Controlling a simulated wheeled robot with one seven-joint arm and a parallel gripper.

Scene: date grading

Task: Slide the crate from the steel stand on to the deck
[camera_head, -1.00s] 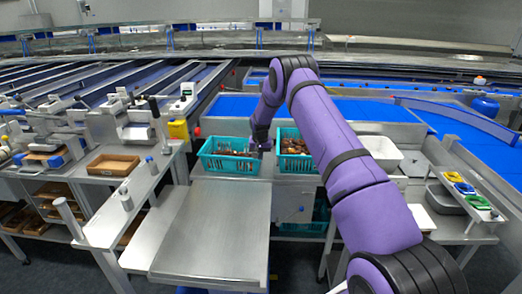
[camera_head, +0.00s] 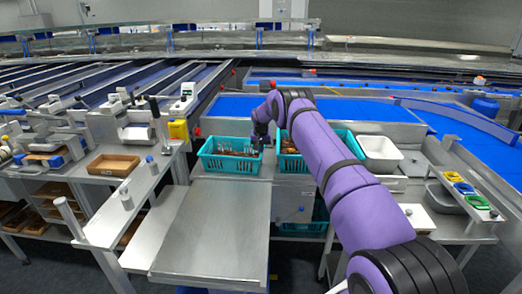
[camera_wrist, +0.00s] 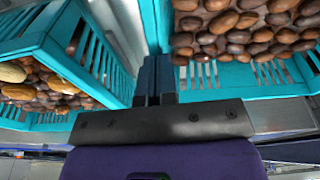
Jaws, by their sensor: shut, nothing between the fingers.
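Two teal slatted crates of brown dates stand side by side. The left crate (camera_head: 229,166) is at the back end of a flat steel plate (camera_head: 215,225); it also shows at the left in the wrist view (camera_wrist: 75,62). The right crate (camera_head: 291,164) is on a steel stand (camera_head: 298,200), partly hidden behind my arm; its near wall crosses the upper right of the wrist view (camera_wrist: 235,82). My gripper (camera_head: 260,145) is shut and empty, with its fingers (camera_wrist: 154,80) down in the gap between the crates. I cannot tell whether they touch either wall. Which surface is the deck is unclear.
The steel plate in front of the left crate is bare. A white bin (camera_head: 381,152) stands right of the right crate. A bench with a wooden tray (camera_head: 113,165) is at the left. A blue conveyor (camera_head: 365,110) runs behind.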

